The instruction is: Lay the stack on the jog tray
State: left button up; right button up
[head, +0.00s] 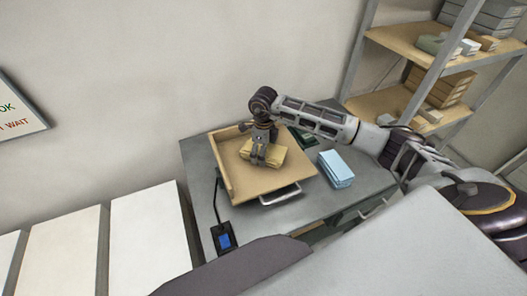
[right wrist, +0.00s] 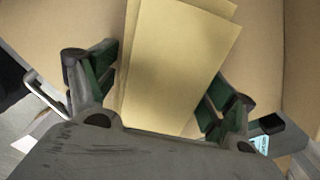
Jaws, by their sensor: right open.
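A pale yellow stack (head: 276,158) lies on the tan jog tray (head: 238,182), near its middle. My right gripper (head: 260,160) is over the stack, pointing down, and hides part of it in the head view. In the right wrist view the yellow stack (right wrist: 175,70) lies between the two open fingers of my right gripper (right wrist: 158,90), one on either side. Its sheets are slightly fanned at the far end. I cannot tell whether the fingers touch it. My left gripper is not in view.
A light blue stack (head: 335,168) lies on the grey worktop (head: 205,190), right of the tray. A small device with a blue screen (head: 224,240) sits at the front left, joined by a cable. Shelves with boxes (head: 445,88) stand at the right. White panels (head: 145,240) are at the lower left.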

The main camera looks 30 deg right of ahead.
jog(key=shift+r, duration=0.1)
jog(key=shift+r, duration=0.15)
notch_tip(320, 180, up, 10)
jog(key=shift+f+b, duration=0.15)
jog(key=shift+b, duration=0.6)
notch_tip(320, 180, up, 2)
jog(key=shift+r, duration=0.1)
dwell(0.9)
